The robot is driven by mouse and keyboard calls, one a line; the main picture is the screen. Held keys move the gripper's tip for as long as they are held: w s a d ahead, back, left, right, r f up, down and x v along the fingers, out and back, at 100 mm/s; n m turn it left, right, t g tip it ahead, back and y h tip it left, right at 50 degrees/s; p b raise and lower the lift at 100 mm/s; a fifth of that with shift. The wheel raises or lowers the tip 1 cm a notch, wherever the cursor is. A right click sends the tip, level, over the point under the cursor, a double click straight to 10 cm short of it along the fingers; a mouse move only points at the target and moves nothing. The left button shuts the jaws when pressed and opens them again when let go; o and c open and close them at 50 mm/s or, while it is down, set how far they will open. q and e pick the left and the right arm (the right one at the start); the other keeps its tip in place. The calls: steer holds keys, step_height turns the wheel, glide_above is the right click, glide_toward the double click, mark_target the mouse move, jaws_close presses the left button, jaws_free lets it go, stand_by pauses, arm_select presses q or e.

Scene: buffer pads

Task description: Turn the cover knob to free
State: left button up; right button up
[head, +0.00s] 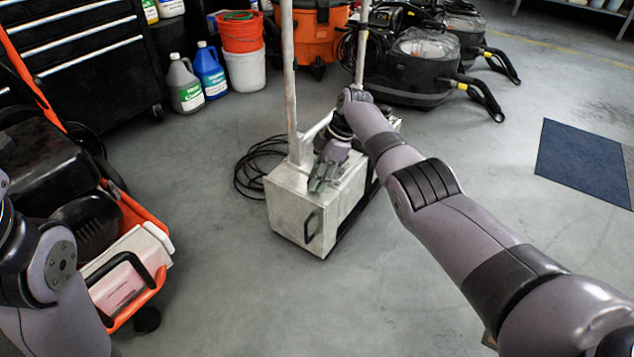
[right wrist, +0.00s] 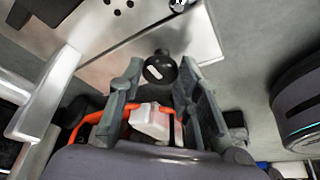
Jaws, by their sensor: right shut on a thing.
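A metal box-shaped machine (head: 285,205) with a dark front handle and upright pale posts stands on the floor in the head view. My right gripper (head: 323,178) reaches down to its top. In the right wrist view, a round black knob (right wrist: 160,67) with a white mark sits at the edge of the pale metal panel (right wrist: 130,52). My right gripper (right wrist: 162,75) is shut on this knob, one finger on each side. The knob is hidden in the head view. My left arm shows at the lower left, but its gripper is out of view.
An orange and black machine (head: 130,235) stands close at the left. A coiled black cable (head: 255,168) lies behind the metal machine. Jugs (head: 185,85), buckets (head: 245,70) and vacuums (head: 415,70) stand at the back. Floor is clear in front and toward the blue mat (head: 585,160).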

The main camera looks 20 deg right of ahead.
stand_by(0.4)
steer(key=o, duration=1.1)
steer(key=shift+d+r, duration=0.2)
steer(key=shift+r, duration=0.25)
steer(key=v, duration=1.1)
steer(key=shift+w, duration=0.1)
steer(key=shift+a, duration=0.1)
